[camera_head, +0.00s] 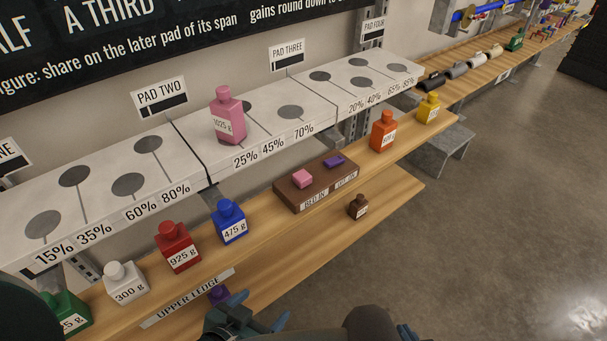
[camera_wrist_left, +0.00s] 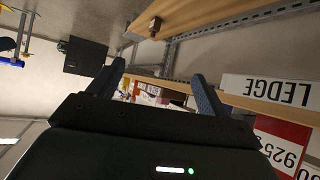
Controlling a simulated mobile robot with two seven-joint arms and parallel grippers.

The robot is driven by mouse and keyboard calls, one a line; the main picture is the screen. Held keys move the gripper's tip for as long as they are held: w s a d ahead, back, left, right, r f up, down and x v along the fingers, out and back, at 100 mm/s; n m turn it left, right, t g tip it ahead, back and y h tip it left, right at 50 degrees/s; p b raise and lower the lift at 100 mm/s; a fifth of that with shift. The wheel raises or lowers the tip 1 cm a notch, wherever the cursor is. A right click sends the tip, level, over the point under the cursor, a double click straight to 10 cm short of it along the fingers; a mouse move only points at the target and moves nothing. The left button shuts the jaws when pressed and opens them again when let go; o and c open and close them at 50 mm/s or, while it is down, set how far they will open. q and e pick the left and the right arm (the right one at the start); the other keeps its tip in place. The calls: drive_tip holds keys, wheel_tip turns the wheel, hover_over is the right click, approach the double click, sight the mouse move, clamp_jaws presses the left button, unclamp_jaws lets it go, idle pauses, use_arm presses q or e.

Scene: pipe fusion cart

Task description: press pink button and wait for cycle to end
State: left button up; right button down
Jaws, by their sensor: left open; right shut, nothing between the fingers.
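My right gripper (camera_head: 405,333) shows only as a small tip at the bottom edge, shut and away from the box.
A pink 1025 g bottle (camera_head: 227,117) stands on the white pad shelf (camera_head: 190,158). On the ledge stand red (camera_head: 177,247), blue (camera_head: 229,222), white (camera_head: 126,283), orange (camera_head: 383,131) and yellow (camera_head: 428,108) bottles. A brown bottle (camera_head: 358,207) stands lower. Open floor lies right.

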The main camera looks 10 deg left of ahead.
use_arm(q)
drive_tip(key=shift+c, duration=0.2)
clamp_jaws()
idle(0.9)
idle(0.8)
